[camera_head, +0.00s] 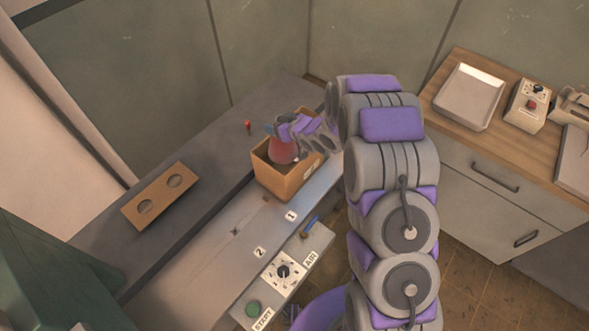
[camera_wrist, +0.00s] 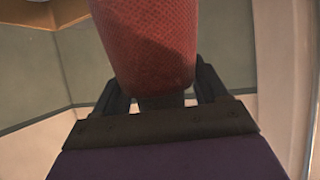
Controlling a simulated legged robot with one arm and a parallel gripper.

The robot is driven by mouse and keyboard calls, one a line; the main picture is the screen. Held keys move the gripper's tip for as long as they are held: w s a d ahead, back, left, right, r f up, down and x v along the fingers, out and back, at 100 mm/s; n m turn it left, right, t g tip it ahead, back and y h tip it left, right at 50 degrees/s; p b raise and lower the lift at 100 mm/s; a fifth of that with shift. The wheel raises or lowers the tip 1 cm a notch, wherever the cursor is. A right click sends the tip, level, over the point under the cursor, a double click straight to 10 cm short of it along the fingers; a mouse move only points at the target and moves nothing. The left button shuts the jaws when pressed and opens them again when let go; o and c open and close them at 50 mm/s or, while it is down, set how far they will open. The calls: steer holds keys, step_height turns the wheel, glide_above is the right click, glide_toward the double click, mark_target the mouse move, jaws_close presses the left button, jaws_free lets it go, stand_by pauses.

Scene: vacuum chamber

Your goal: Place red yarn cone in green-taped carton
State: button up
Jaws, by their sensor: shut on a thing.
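The red yarn cone (camera_head: 282,152) is at the mouth of a brown carton in the head view, with its lower part hidden by the carton's front wall. It fills the upper middle of the wrist view (camera_wrist: 150,48). My gripper (camera_head: 284,130) is shut on the red yarn cone. In the wrist view the dark fingers (camera_wrist: 163,92) stand on both sides of it. The carton (camera_head: 285,184) stands open on the grey bench; I cannot make out green tape on it. Whether the cone touches the carton floor is hidden.
A wooden board with two holes (camera_head: 160,196) lies left on the bench (camera_head: 225,150). A small red object (camera_head: 248,125) stands behind the carton. A control panel (camera_head: 283,272) is in front. A wooden counter at right holds a white tray (camera_head: 468,97) and a device with a knob (camera_head: 529,103).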

steer(key=f+b, duration=0.2)
steer(key=f, duration=1.1)
steer(key=shift+a, duration=0.2)
steer(key=shift+f, duration=0.55)
steer(key=o, duration=1.8)
steer(key=shift+s+f, duration=0.15)
steer(key=shift+f, duration=0.05)
